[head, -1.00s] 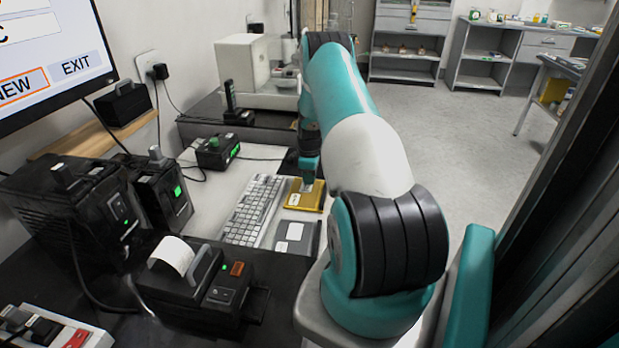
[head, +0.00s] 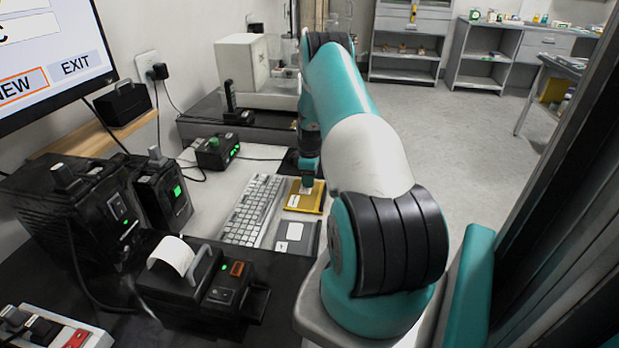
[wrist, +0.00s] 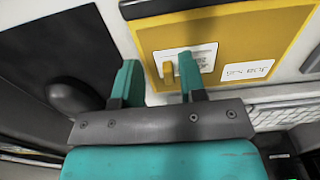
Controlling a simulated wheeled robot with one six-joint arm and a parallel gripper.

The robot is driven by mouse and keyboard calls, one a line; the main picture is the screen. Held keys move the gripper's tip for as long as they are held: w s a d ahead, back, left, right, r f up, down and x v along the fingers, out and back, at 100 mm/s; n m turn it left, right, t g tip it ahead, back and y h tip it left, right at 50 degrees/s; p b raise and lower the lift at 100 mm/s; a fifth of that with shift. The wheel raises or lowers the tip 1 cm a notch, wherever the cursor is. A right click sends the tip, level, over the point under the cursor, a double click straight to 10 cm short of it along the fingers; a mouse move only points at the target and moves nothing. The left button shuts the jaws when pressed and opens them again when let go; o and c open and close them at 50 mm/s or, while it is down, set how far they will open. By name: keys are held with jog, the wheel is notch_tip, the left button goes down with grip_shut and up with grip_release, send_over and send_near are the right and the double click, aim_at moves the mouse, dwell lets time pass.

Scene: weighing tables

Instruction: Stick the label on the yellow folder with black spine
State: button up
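The yellow folder (head: 314,203) lies flat right of the keyboard, under my gripper (head: 307,186). In the wrist view the folder (wrist: 225,43) fills the upper right, with its dark spine (wrist: 165,8) along the top edge. A white printed label (wrist: 205,57) is at the folder's face just beyond my fingertips, partly hidden by the right finger and a small yellow piece. A second white patch with writing (wrist: 247,72) is farther right on the folder. My gripper's teal fingers (wrist: 157,58) stand apart with nothing visible clamped between them.
A grey folder (head: 292,247) with a white label lies nearer, beside the keyboard (head: 252,210). A label printer (head: 190,280) with a paper roll stands at the front.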

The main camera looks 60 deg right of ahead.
notch_tip(320, 180, up, 18)
jog(key=b, duration=0.1)
jog(key=shift+f, duration=0.25)
jog(key=shift+a, duration=0.1)
jog(key=w+a+r, duration=0.3)
jog(key=a, duration=0.4)
jog(key=w+a+r, duration=0.3)
jog(key=a+r, duration=0.1)
jog(key=a, duration=0.4)
jog(key=a+r+n+t+y, duration=0.1)
jog(key=a+r, duration=0.2)
jog(key=a, duration=0.6)
jog(key=a+r+n+y, duration=0.1)
jog(key=a+r, duration=0.2)
jog(key=a, duration=0.7)
jog(key=s+a+r+n+g+y+p, duration=0.1)
jog(key=s+a+r+y, duration=0.1)
jog(key=s+a, duration=2)
jog(key=shift+s+r+p, duration=0.3)
jog(key=shift+s+r, duration=0.1)
jog(key=shift+r, duration=0.2)
